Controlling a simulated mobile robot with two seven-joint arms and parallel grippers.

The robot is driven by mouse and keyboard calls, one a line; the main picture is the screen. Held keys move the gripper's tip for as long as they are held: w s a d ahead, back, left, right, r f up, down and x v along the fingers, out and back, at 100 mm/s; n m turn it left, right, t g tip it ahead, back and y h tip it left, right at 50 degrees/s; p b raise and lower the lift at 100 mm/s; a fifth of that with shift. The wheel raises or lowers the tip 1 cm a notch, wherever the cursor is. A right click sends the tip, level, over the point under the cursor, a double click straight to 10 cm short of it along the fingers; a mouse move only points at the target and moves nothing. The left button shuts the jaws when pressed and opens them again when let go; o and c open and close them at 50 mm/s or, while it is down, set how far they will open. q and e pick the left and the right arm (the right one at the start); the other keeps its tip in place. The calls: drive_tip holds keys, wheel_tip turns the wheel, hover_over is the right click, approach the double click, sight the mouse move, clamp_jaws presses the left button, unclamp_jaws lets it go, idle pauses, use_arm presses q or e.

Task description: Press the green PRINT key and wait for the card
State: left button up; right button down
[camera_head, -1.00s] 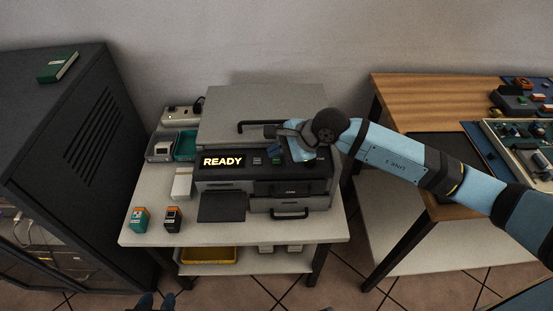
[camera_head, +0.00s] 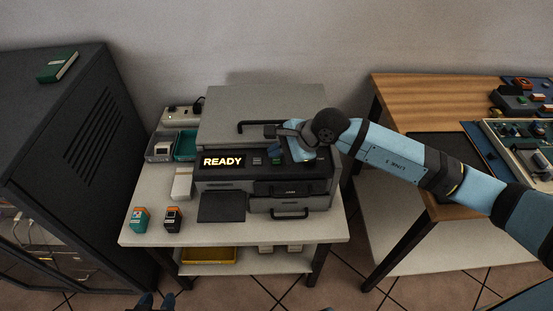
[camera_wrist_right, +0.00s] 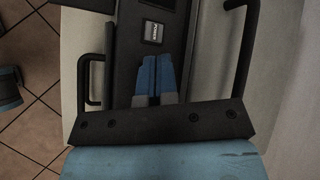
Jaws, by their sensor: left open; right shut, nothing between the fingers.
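The printer (camera_head: 320,187) stands on a white table, its display (camera_head: 222,161) lit with READY. The green key (camera_head: 277,161) is on the front panel, right of a grey key (camera_head: 257,161). My right gripper (camera_head: 292,155) is shut and empty, low over the panel by the green key; contact cannot be told. In the right wrist view its blue fingers (camera_wrist_right: 155,72) lie just short of a grey POWER key (camera_wrist_right: 153,32), and the green key is not visible. No card is visible.
A lid handle (camera_head: 262,124) lies behind the panel, and a drawer handle (camera_head: 290,215) sticks out in front. Teal (camera_head: 140,219) and black (camera_head: 172,218) cartridges stand at the table's front left. A dark cabinet (camera_head: 60,150) is at left, a wooden bench (camera_head: 450,90) at right.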

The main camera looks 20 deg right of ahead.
sight(277, 162)
drive_tip(key=shift+f+b, duration=0.4)
drive_tip(key=shift+b, duration=0.1)
drive_tip(key=shift+f+b, duration=0.4)
idle(0.6)
drive_tip(key=shift+r, duration=0.1)
drive_tip(key=shift+r+p, duration=0.35)
drive_tip(key=shift+r, duration=0.35)
drive_tip(key=shift+r+p, duration=1.2)
drive_tip(key=shift+r, duration=1.35)
